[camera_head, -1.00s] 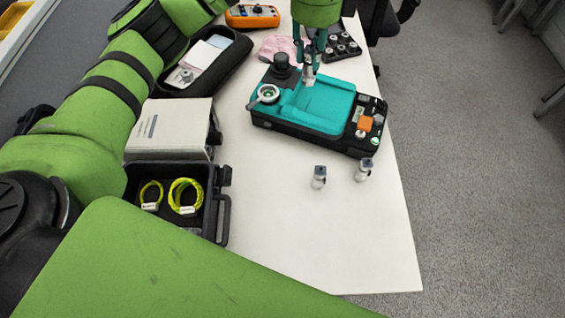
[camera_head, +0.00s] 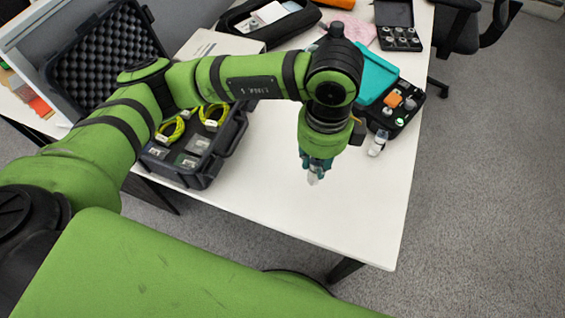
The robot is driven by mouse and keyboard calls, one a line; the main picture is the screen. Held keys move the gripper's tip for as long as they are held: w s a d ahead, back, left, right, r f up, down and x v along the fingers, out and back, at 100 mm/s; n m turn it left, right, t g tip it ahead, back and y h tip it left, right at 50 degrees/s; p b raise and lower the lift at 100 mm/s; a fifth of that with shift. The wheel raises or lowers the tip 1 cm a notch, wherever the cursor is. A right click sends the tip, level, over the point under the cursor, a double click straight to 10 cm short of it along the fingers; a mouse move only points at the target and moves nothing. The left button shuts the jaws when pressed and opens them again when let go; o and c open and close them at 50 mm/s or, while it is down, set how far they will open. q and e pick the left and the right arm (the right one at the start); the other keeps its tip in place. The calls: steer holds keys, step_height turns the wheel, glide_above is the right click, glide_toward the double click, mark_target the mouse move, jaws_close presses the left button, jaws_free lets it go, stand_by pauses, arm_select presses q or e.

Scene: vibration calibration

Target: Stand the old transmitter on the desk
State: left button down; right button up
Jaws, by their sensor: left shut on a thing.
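My left gripper (camera_head: 314,163) is shut on a small pale grey transmitter (camera_head: 313,179), whose lower end shows below the fingers. It is over the clear front part of the white desk (camera_head: 290,215); I cannot tell whether it touches the top. My right gripper is not in view.
An open black case (camera_head: 207,178) with yellow coiled cables stands left of the gripper. Behind are a white box (camera_head: 205,44), a black pouch (camera_head: 292,30), a pink cloth (camera_head: 357,28) and a black tray (camera_head: 400,42) of small parts. The desk's front edge is near.

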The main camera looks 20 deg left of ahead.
arm_select(q)
steer(key=w+a+f+p, duration=0.1)
steer(key=w+a+f, duration=0.1)
steer(key=f, duration=0.1)
steer(key=w+a+f+p, duration=0.1)
steer(key=w+a+f, duration=0.1)
steer(key=a+f, duration=0.1)
steer(key=w+a+f+p, duration=0.1)
steer(key=w+a+f, duration=0.1)
steer(key=a+f, duration=0.1)
steer(key=shift+w+a+f, duration=0.2)
steer(key=shift+w, duration=0.2)
steer(key=shift+f, duration=0.45)
steer(key=shift+f, duration=0.1)
steer(key=c, duration=1)
jaws_free()
